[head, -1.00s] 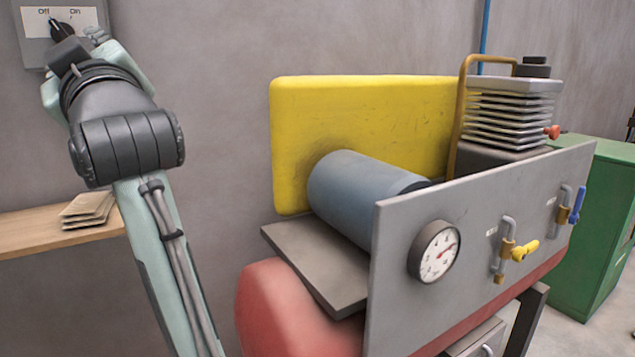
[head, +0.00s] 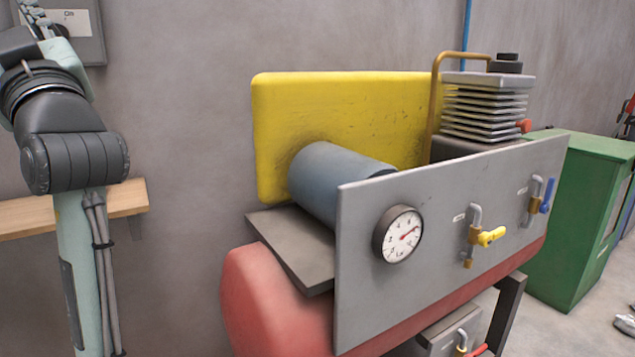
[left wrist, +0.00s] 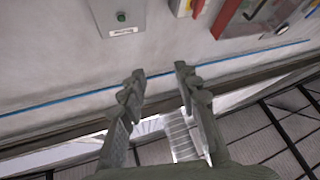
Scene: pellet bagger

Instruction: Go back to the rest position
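My left arm comes up at the left of the head view, with its gripper (head: 30,10) at the top left corner, partly cut off by the frame edge. It overlaps a grey switch box (head: 82,52) on the wall; whether they touch cannot be told. In the left wrist view the two fingers of this gripper (left wrist: 160,72) stand apart with nothing between them. My right gripper is in neither view.
The compressor has a grey panel (head: 353,290), a gauge (head: 398,234) and a red tank (head: 262,300). A green cabinet (head: 575,235) stands at right. A wooden shelf (head: 125,198) is behind my arm.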

